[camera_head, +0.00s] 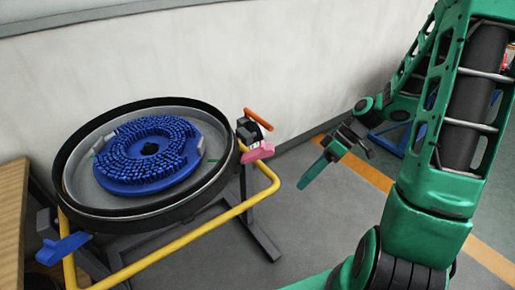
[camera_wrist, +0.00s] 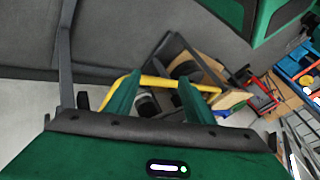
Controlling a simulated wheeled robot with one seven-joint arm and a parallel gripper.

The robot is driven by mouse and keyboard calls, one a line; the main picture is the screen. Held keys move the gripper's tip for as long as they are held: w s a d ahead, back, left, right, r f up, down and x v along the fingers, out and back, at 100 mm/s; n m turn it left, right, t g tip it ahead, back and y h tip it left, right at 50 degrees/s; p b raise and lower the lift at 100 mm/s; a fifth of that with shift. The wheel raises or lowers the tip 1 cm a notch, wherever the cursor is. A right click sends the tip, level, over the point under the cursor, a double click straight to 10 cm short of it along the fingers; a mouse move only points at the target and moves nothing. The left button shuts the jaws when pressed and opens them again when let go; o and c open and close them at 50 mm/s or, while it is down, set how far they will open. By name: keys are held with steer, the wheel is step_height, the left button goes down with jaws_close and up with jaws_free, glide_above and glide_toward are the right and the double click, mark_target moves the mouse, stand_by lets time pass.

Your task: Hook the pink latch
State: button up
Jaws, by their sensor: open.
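The pink latch (camera_head: 258,151) sits on the right side of the round, black-rimmed tank (camera_head: 70,150), just below an orange-handled lever (camera_head: 258,119). My gripper (camera_head: 310,163) hangs in free space to the right of the pink latch, clearly apart from it. In the wrist view my gripper (camera_wrist: 161,77) shows two green fingers spread apart with nothing held between them. The pink latch cannot be made out in the wrist view. I cannot tell from the head view whether the latch touches its catch.
A yellow tube frame (camera_head: 190,238) runs around the tank, which holds a blue brush disc (camera_head: 130,178). A blue latch (camera_head: 62,247) is at the tank's front left. A pale wall (camera_head: 200,60) stands behind. Grey floor (camera_head: 320,230) is open to the right.

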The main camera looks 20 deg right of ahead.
steer(key=w+a+n+t+y, duration=0.2)
steer(key=w+n+y, duration=0.1)
steer(key=w+y, duration=0.15)
steer(key=n+t+y, duration=0.2)
steer(key=t+y, duration=0.2)
steer(key=t, duration=0.1)
glide_toward(265, 147)
steer(key=x, duration=1.2)
steer(key=shift+w+f, duration=0.15)
steer(key=shift+f, duration=0.2)
steer(key=shift+c, duration=0.2)
steer(key=shift+d, duration=0.1)
jaws_close()
